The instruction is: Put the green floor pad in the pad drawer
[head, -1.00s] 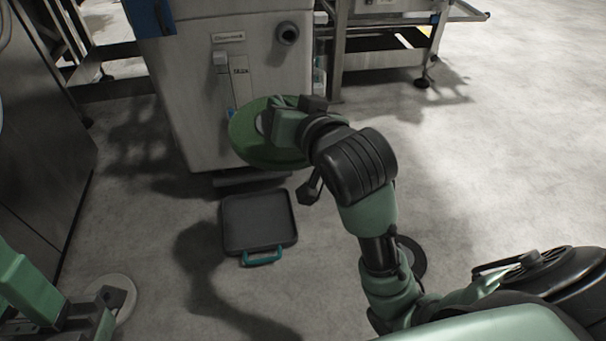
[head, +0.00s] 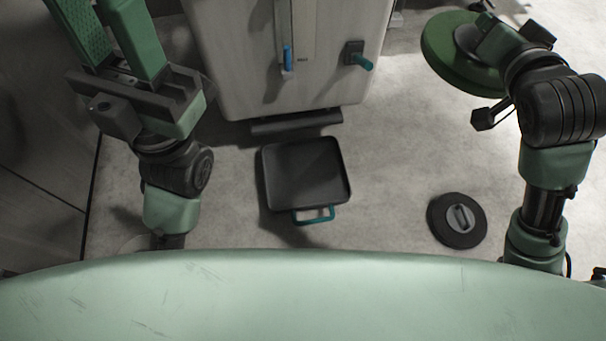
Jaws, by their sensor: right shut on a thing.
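The green floor pad (head: 447,62) is a thick round disc with a grey centre, held in the air at the upper right. My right gripper (head: 490,38) is shut on it near its centre and partly hides it. The pad drawer (head: 347,178) is a dark shallow tray with a teal handle (head: 314,215), low in front of the grey cabinet. It stands open and looks empty. The pad is well to the right of the drawer. My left gripper (head: 106,30) is at the upper left, its two green fingers apart with nothing seen between them; the tips reach the picture's edge.
The grey cabinet (head: 235,60) stands behind the drawer, with a blue-handled lever (head: 288,58) and a teal-tipped knob (head: 360,58). A black disc (head: 437,230) lies on the floor at right. A dark panel (head: 40,150) borders the left. Floor around the drawer is clear.

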